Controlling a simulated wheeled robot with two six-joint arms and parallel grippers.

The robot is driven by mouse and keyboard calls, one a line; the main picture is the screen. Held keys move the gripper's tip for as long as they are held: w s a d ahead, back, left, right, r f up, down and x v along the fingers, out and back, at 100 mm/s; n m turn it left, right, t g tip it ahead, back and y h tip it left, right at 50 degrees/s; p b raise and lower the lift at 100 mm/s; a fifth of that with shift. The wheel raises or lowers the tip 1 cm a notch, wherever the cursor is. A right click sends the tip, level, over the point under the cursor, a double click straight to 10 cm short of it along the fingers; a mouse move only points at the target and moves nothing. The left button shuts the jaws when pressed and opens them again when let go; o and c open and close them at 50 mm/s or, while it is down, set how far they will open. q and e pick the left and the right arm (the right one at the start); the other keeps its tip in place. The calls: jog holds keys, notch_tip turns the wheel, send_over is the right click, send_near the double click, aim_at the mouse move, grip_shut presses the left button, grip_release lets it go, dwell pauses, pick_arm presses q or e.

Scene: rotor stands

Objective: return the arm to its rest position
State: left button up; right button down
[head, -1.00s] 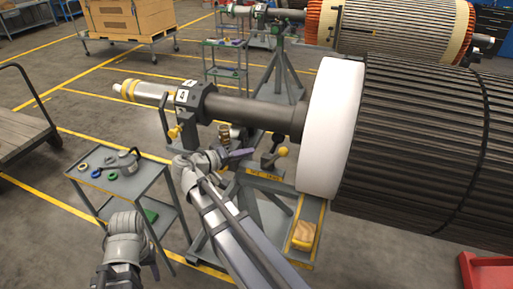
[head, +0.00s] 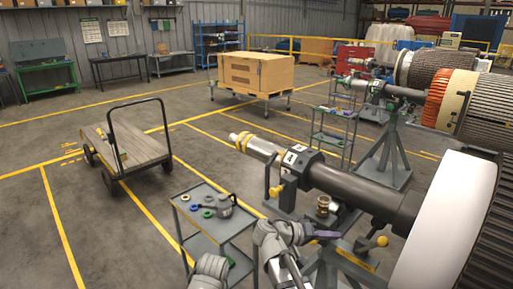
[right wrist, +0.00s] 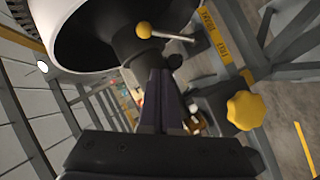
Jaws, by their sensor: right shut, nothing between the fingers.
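My right arm comes in from the bottom of the head view, and its gripper (head: 322,235) is beside the rotor stand, under the dark shaft (head: 350,188). The fingers are together with nothing between them. In the right wrist view the closed dark fingers (right wrist: 160,95) point in among the stand's parts, with a yellow star knob (right wrist: 245,110) to their right and a yellow ball-ended lever (right wrist: 145,30) above. Whether they touch the stand cannot be told. Part of my left arm shows at the bottom edge of the head view; its gripper is out of frame.
The rotor's white end ring (head: 445,225) and the stand's yellow ball handle (head: 382,241) are right of the gripper. A small grey cart (head: 240,222) with rings and a tool stands left. A flatbed trolley (head: 140,150) is farther left. Open floor lies between.

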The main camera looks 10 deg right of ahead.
jog(key=s+a+f+n+y, duration=0.2)
jog(key=s+a+f+y, duration=0.2)
jog(key=a, duration=0.4)
jog(key=s+a+f+n+g+y, duration=0.1)
jog(key=s+a+f+y, duration=0.3)
jog(key=a, duration=0.4)
jog(key=s+a+f+n+g+y, duration=0.1)
jog(key=s+a+f+n+y, duration=0.3)
jog(key=a, duration=0.4)
notch_tip(320, 180, down, 3)
jog(key=shift+s+a+r+y, duration=0.15)
jog(key=shift+s+a+y, duration=0.2)
jog(key=shift+s, duration=0.25)
